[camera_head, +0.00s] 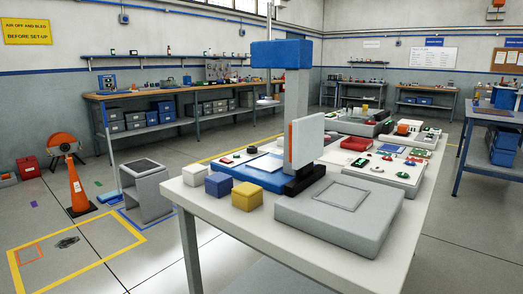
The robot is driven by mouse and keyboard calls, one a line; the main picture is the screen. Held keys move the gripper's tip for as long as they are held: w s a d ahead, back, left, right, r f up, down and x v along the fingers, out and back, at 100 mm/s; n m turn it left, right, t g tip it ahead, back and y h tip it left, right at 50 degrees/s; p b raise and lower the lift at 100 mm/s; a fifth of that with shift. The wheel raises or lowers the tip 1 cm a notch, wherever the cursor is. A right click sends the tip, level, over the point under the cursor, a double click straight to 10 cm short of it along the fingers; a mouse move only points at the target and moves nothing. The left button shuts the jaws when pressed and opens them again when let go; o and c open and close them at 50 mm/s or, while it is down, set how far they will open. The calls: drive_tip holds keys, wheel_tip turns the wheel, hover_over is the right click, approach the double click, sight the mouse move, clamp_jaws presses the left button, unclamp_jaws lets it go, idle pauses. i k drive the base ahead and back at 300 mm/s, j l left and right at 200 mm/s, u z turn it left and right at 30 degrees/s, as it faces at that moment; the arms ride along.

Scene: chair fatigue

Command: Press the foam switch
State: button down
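No part I can tell as the foam switch stands out in the head view. A light grey control box (408,178) on the right side of the white table carries several small red, green and white controls, too small to read. More small controls sit on another grey box (424,140) behind it. A red tray-like part (356,144) lies to the left of these boxes. My gripper is not in view, so its state and distance to the controls are hidden.
The white table (220,213) holds a wide grey slab (340,219), an upright pale panel (308,140), a blue-topped column (282,54) and white, blue (218,185) and yellow (247,196) cubes. A grey stool-like block (147,190) and orange cone (77,190) stand on the floor at left.

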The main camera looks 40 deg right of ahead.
sight(224, 159)
drive_tip(key=i+j+z, duration=0.1)
drive_tip(key=z, duration=0.35)
drive_tip(key=i+j+z, duration=0.2)
drive_tip(key=z, duration=0.2)
drive_tip(key=i+j+z, duration=0.2)
drive_tip(key=z, duration=0.25)
drive_tip(key=i+j+z, duration=0.25)
drive_tip(key=j+z, duration=0.25)
drive_tip(key=i+j+z, duration=0.25)
drive_tip(key=j, duration=0.15)
drive_tip(key=k, duration=0.1)
